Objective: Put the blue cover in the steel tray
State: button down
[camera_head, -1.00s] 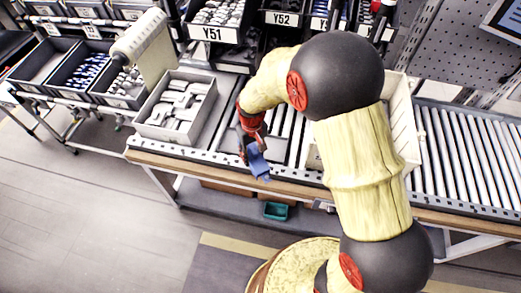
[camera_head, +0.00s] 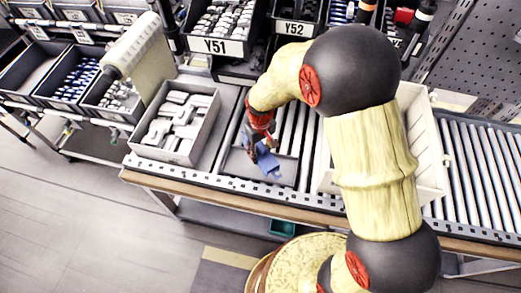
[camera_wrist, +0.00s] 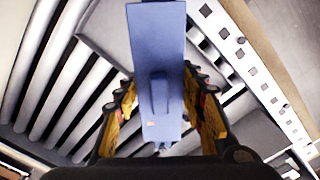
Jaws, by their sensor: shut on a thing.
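The blue cover (camera_head: 267,161) is held in my gripper (camera_head: 260,143) above the roller conveyor. In the wrist view the cover (camera_wrist: 157,45) is a flat blue panel with a raised rib, between the two yellow-and-black fingers of my gripper (camera_wrist: 160,100), which are shut on it. A shallow grey steel tray (camera_head: 236,166) lies on the rollers under and around the cover in the head view. The tray (camera_wrist: 108,30) also shows behind the cover in the wrist view. The cover and my gripper hide part of the tray. I cannot tell the exact height of the cover above it.
A grey bin (camera_head: 206,140) of white parts stands left of the tray. A large cream crate (camera_head: 428,130) stands to the right, partly behind my arm. Dark bins (camera_head: 225,47) line the rack behind. The conveyor's perforated front rail (camera_head: 180,172) runs along the near side.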

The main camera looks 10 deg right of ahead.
aim_at(261, 148)
notch_tip(261, 148, down, 6)
jog(key=b, duration=0.3)
jog(key=shift+s, duration=0.1)
jog(key=shift+s+f, duration=0.2)
jog(key=shift+f, duration=0.2)
jog(key=c, duration=1.5)
grip_release()
jog(key=shift+c, duration=0.2)
jog(key=shift+o, duration=0.7)
jog(key=shift+w+f, duration=0.1)
jog(key=o, duration=0.4)
jog(key=shift+w+r, duration=0.15)
jog(key=shift+r, duration=0.05)
jog(key=shift+r, duration=0.1)
jog(key=shift+r, duration=0.3)
notch_tip(261, 148, up, 11)
jog(key=shift+r, duration=0.15)
